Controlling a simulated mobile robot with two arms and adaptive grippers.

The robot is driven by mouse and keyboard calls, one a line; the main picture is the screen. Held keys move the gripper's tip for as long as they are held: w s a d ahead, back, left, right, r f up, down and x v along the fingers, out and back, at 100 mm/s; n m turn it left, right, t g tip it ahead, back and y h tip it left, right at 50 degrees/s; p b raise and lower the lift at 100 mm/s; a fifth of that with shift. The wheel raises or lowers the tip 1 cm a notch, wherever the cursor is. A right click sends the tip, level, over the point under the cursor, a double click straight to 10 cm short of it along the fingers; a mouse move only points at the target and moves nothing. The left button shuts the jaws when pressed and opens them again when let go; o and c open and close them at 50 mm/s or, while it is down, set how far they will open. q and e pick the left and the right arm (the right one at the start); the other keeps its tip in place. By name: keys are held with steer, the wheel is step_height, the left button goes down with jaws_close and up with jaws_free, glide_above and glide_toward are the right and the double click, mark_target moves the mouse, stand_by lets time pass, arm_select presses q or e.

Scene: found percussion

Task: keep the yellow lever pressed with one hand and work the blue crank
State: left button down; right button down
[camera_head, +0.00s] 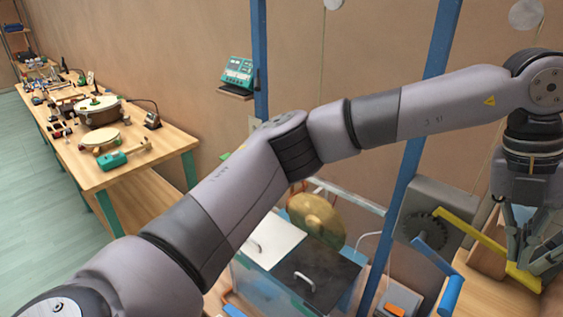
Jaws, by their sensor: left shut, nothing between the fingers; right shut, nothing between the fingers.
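The yellow lever (476,234) is a long bar at the right, slanting down from a grey box to a wider end. The blue crank (436,258) is beside it on the left, a blue bar with a thick blue handle (450,295) at its lower end. My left arm crosses the view from the lower left, and my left gripper (530,258) is at the lever's lower end, pointing down. Its fingers are shut and empty. They overlap the yellow end in view; I cannot tell whether they press it. My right gripper is out of view.
The grey box (440,202) has a dark toothed wheel (424,230). Blue posts (414,165) stand by it. Left of it are a gold gong (316,217) and a clear-sided box with white and black lids. A wooden table (155,155) with drums and small items stands at the far left.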

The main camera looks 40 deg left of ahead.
stand_by(0.4)
steer(key=a+p+v, duration=0.1)
steer(key=p+v, duration=0.4)
steer(key=v, duration=0.3)
steer(key=shift+w+a+r, duration=0.2)
steer(key=shift+w+a, duration=0.15)
steer(key=shift+a, duration=0.1)
stand_by(0.4)
